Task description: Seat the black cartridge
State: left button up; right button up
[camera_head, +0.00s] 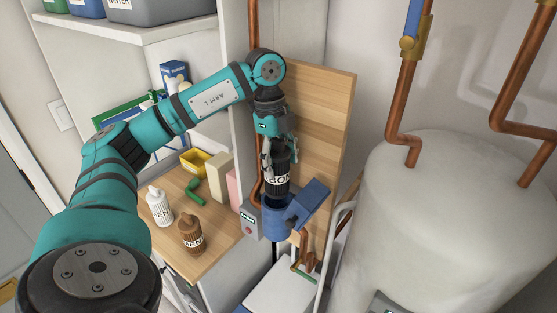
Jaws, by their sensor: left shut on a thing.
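The black cartridge (278,182), with a white label bearing black letters, is upright in front of the wooden board. My left gripper (279,152) points down from above and is shut on its upper part. The blue holder (277,222) is directly below the cartridge, with a blue flap (311,198) tilted out to its right. The cartridge's lower end meets the holder's rim in the picture; I cannot tell how far inside it is. My right gripper is not in view.
A wooden board (325,115) stands behind the holder, with copper pipes beside it. A large white tank (450,230) fills the right. A wooden counter (218,240) at left carries a white bottle (159,207), a brown bottle (191,234) and a yellow tray (194,161).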

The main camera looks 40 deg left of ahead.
pick_arm(q)
jog(key=shift+f+b, duration=0.4)
jog(key=shift+f, duration=0.15)
dwell(0.4)
jog(key=shift+f+b, duration=0.35)
jog(key=shift+f, duration=0.2)
jog(key=shift+f, duration=0.25)
dwell(0.8)
